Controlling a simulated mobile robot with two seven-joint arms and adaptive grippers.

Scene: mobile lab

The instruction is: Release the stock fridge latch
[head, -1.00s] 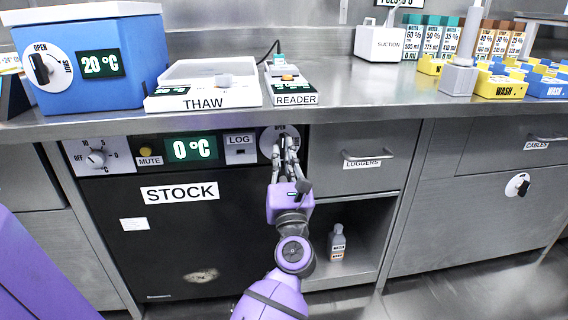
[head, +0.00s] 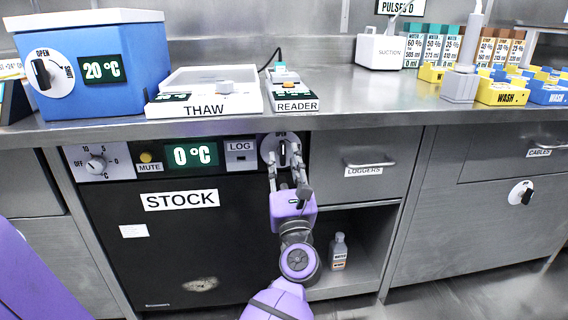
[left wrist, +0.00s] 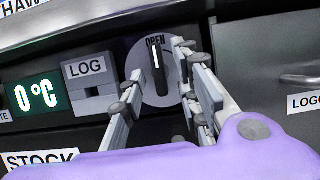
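The stock fridge (head: 150,245) is a black door labelled STOCK under the bench, with a control strip above it. Its latch is a dark upright knob (head: 283,152) on a round pale dial at the strip's right end. In the left wrist view the knob (left wrist: 160,66) has its white line pointing up at the word OPEN. My left gripper (head: 284,165) is in front of the dial with its fingers apart, one on each side of the knob. In the left wrist view, a gap shows between the gripper (left wrist: 160,78) fingers and the knob. My right gripper is not in view.
The strip also carries a temperature knob (head: 96,164), a 0 °C display (head: 191,155) and a LOG switch (head: 240,153). The LOGGERS drawer (head: 352,178) is right of the dial, above an open shelf with a bottle (head: 338,252). The bench edge (head: 220,125) overhangs above.

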